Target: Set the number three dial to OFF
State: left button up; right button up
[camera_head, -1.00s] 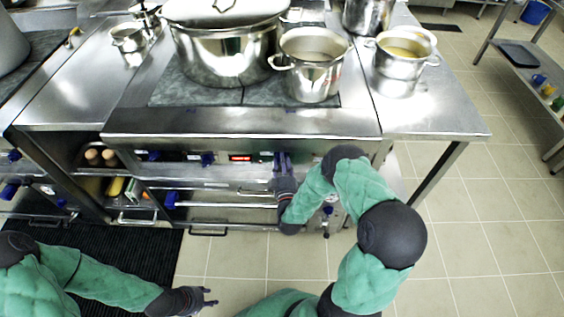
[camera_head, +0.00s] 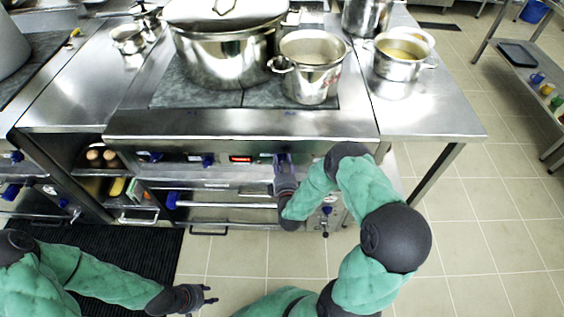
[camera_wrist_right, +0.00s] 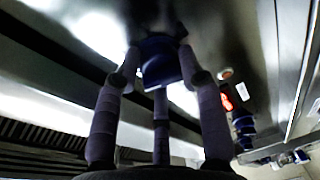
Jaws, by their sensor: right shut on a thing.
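My right gripper (camera_head: 284,159) is at the stove's front panel, right of the red display (camera_head: 240,159). In the right wrist view its fingers (camera_wrist_right: 160,75) are closed around a blue dial (camera_wrist_right: 160,62), the third along the panel from the left. The fingers hide this dial in the head view, and its marking cannot be read. Two other blue dials, the left one (camera_head: 152,157) and the middle one (camera_head: 207,160), sit left of the display. My left gripper (camera_head: 208,297) is open and empty, low over the floor.
A large lidded stockpot (camera_head: 228,55) and a smaller pot (camera_head: 311,75) stand on the cooktop above the panel. An oven handle bar (camera_head: 225,205) runs below the panel. Tiled floor (camera_head: 480,230) is clear on the right.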

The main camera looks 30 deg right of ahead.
jog(key=shift+n+g+p, duration=0.3)
jog(key=shift+n+p, duration=0.05)
jog(key=shift+n, duration=1.25)
jog(key=o, duration=1.1)
jog(key=shift+o, duration=0.2)
jog(key=shift+s, duration=0.1)
jog(key=v, duration=1.1)
jog(key=shift+s+a, duration=0.25)
jog(key=shift+s, duration=0.1)
